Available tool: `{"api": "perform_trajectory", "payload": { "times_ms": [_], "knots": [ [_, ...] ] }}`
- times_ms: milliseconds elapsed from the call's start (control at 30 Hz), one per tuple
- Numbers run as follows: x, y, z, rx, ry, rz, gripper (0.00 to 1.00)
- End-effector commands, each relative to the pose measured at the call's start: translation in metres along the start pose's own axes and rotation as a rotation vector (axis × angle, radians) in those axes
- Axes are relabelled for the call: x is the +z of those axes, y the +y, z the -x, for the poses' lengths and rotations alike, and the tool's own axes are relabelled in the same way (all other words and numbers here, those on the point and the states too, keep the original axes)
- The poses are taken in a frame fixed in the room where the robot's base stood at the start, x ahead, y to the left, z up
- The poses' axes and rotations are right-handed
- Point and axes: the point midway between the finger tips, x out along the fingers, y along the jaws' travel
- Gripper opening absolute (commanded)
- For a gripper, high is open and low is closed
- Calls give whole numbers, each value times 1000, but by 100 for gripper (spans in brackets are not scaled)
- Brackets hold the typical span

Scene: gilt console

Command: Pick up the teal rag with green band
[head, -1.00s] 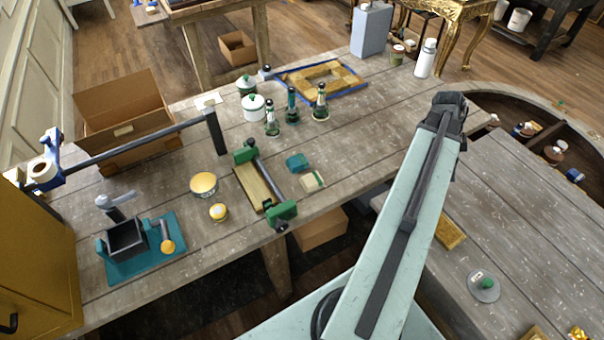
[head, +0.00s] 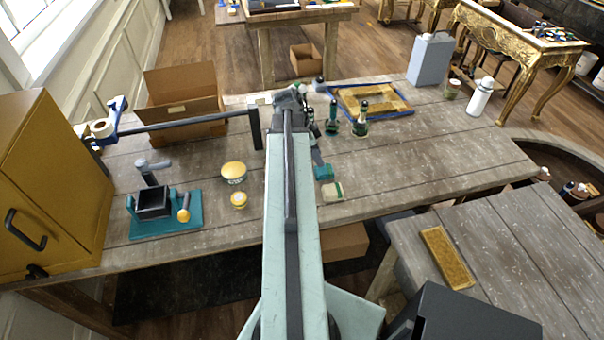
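The teal rag (head: 324,172) lies folded on the wooden workbench (head: 420,165), just right of my arm. It is small in view and I cannot make out its green band. A cream block or cloth with a green edge (head: 332,190) lies just in front of it. My gripper (head: 316,150) is at the far end of my pale green arm, over the bench near the rag's far side. It is mostly hidden behind the arm's end, so its jaws cannot be read. I see no contact with the rag.
A yellow-topped tin (head: 234,172) and small yellow jar (head: 239,200) stand left of my arm. A blue-edged tray (head: 390,110) and grey canister (head: 430,60) are farther back.

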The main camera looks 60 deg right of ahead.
Motion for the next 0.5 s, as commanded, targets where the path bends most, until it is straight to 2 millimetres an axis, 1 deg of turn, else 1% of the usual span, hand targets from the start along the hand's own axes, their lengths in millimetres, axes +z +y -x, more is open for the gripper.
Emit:
{"api": "perform_trajectory", "payload": {
  "times_ms": [233, 267, 300, 367, 400, 500],
  "knots": [
    [-1, 0, 0, 1, 0, -1, 36],
    [-1, 0, 0, 1, 0, -2, 42],
    [-1, 0, 0, 1, 0, -2, 53],
    [-2, 0, -1, 1, 0, -3, 70],
    [-2, 0, -1, 1, -1, -3, 76],
    [-1, 0, -10, 2, -1, -4, 76]
  ]
}}
